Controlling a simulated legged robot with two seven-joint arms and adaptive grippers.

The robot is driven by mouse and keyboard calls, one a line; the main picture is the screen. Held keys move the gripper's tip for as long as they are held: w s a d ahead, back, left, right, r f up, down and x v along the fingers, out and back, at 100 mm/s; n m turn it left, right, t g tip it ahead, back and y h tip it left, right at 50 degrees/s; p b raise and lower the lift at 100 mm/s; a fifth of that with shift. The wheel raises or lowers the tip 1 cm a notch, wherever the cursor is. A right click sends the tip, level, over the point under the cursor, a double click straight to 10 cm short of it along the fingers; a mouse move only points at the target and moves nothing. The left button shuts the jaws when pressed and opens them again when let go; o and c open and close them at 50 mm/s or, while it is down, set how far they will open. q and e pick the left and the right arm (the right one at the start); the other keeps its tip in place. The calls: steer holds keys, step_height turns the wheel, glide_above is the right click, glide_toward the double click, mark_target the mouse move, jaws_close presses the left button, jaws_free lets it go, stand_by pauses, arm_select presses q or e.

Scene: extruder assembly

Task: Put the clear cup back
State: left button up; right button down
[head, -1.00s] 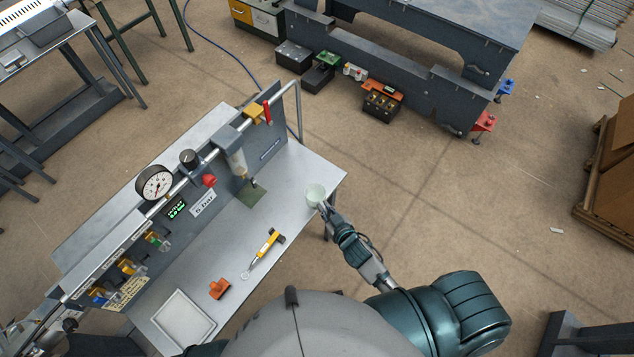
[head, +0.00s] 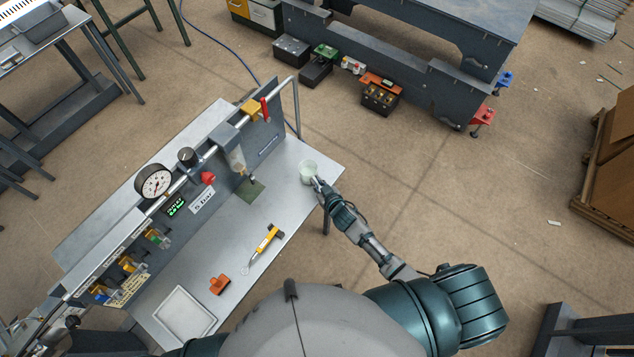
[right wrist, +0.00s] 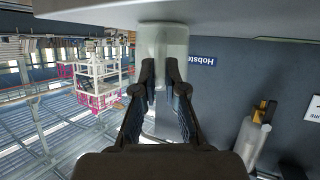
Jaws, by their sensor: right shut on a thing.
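The clear cup (head: 308,170) is pale and translucent, over the far right end of the metal bench top (head: 262,213). My right gripper (head: 316,181) is shut on it from the lower right. In the right wrist view, which appears upside down, the cup (right wrist: 163,42) is between the two fingertips of the right gripper (right wrist: 160,80), close to the bench surface. I cannot tell whether its base touches the bench. My left gripper is not in view.
A yellow-handled tool (head: 264,242), an orange block (head: 220,284) and a white tray (head: 185,315) lie on the bench. A gauge (head: 153,182) stands above the panel.

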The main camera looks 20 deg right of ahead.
steer(key=c, duration=1.2)
jaws_free()
steer(key=shift+d, duration=0.1)
steer(key=shift+c, duration=0.2)
steer(key=shift+s+r, duration=0.1)
steer(key=shift+s, duration=0.2)
steer(key=v, duration=1.1)
steer(key=shift+s+r, duration=0.15)
steer(key=shift+s, duration=0.05)
